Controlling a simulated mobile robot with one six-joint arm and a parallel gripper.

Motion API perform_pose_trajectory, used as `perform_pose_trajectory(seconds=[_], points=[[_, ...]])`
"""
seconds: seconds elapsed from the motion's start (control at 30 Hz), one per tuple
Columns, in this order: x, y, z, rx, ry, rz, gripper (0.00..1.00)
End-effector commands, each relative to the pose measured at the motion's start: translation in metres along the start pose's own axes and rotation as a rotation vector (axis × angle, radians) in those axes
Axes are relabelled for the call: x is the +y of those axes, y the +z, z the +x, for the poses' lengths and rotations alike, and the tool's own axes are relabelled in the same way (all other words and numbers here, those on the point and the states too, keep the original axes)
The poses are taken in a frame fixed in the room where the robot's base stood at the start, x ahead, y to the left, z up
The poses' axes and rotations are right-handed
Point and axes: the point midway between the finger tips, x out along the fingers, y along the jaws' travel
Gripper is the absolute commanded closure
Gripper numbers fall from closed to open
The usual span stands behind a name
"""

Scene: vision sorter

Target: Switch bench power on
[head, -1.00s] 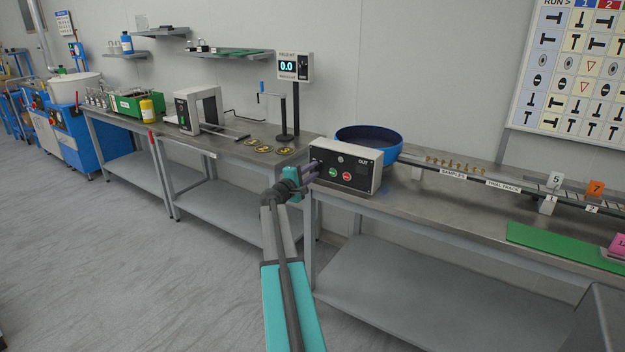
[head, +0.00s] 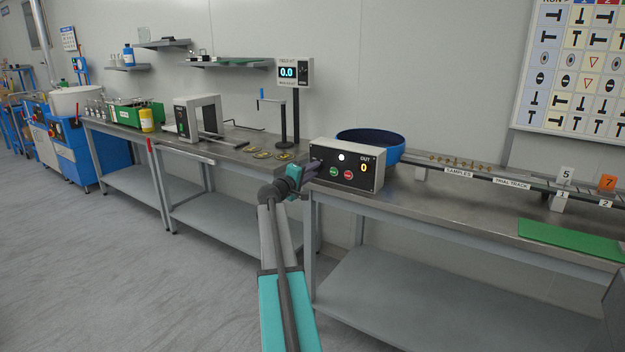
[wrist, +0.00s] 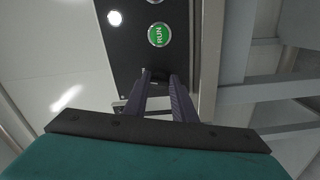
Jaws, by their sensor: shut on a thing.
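The control box (head: 348,165) stands at the left end of the right bench, with a black front panel. Its round lamp (head: 341,157) glows white and its OUT display (head: 364,168) shows a yellow 0. A green RUN button (head: 333,172) and a red button (head: 348,174) sit below. My gripper (head: 314,168) is at the panel's left end. In the wrist view, my gripper's fingers (wrist: 161,80) are closed at a small dark switch (wrist: 157,73) near the green RUN button (wrist: 159,35). The switch is mostly hidden by the fingertips, and its position cannot be read.
A blue bowl (head: 400,146) stands behind the box. A track (head: 480,174) with small parts runs to the right. A green mat (head: 570,240) lies at the bench's right front. The left bench (head: 215,153) carries a crank stand (head: 283,125) and a gate-like frame (head: 187,118).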

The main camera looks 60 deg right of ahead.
Motion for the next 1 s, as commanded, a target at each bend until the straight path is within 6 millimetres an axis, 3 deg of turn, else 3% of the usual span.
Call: perform_pose_trajectory(seconds=[0.5,1.0], points=[[-0.0056,0.0012,0.0002,-0.001,-0.001,0.216,0.98],[-0.0021,0.0005,0.0,-0.002,-0.001,0.293,0.98]])
